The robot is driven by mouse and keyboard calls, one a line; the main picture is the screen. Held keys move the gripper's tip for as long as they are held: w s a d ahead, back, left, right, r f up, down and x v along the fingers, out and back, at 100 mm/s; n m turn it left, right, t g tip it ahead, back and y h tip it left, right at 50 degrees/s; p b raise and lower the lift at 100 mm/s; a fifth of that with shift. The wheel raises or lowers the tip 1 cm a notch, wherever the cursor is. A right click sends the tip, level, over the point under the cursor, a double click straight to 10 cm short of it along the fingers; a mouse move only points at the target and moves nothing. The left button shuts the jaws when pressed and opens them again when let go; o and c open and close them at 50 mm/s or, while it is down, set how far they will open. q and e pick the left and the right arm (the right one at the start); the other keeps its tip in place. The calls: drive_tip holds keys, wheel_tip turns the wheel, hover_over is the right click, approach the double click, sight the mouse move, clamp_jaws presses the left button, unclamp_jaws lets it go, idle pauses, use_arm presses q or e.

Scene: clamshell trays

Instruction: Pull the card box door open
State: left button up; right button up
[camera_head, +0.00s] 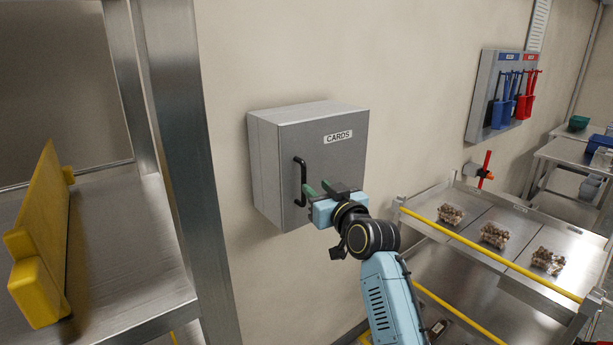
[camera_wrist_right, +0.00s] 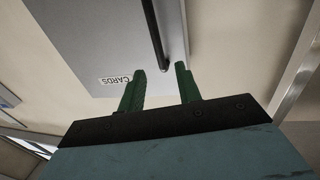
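The card box (camera_head: 338,160) is a grey metal box on the wall, labelled CARDS, with its door shut. A black bar handle (camera_head: 301,181) stands upright near the left edge of the door. My right gripper (camera_head: 318,190) is just to the right of the handle, its green fingers pointing at it. In the right wrist view, the gripper (camera_wrist_right: 160,84) is open and empty, with the handle (camera_wrist_right: 155,38) ahead of the gap between its fingers. The box door (camera_wrist_right: 105,45) appears upside down there. My left gripper is not in view.
A metal shelf post (camera_head: 185,150) and a shelf with a yellow object (camera_head: 42,240) stand at the left. At the right, a metal table (camera_head: 480,225) with a yellow rail holds clear trays of brown items. Blue and red tools (camera_head: 515,98) hang on a wall board.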

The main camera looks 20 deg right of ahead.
sight(305, 177)
drive_tip(key=shift+w+a+p, duration=0.15)
drive_tip(key=shift+w, duration=0.95)
drive_tip(key=shift+w+a+p, duration=0.15)
drive_tip(key=shift+w+a, duration=0.05)
drive_tip(key=shift+w, duration=0.95)
drive_tip(key=shift+w+a+p, duration=0.15)
drive_tip(key=shift+w, duration=0.95)
clamp_jaws()
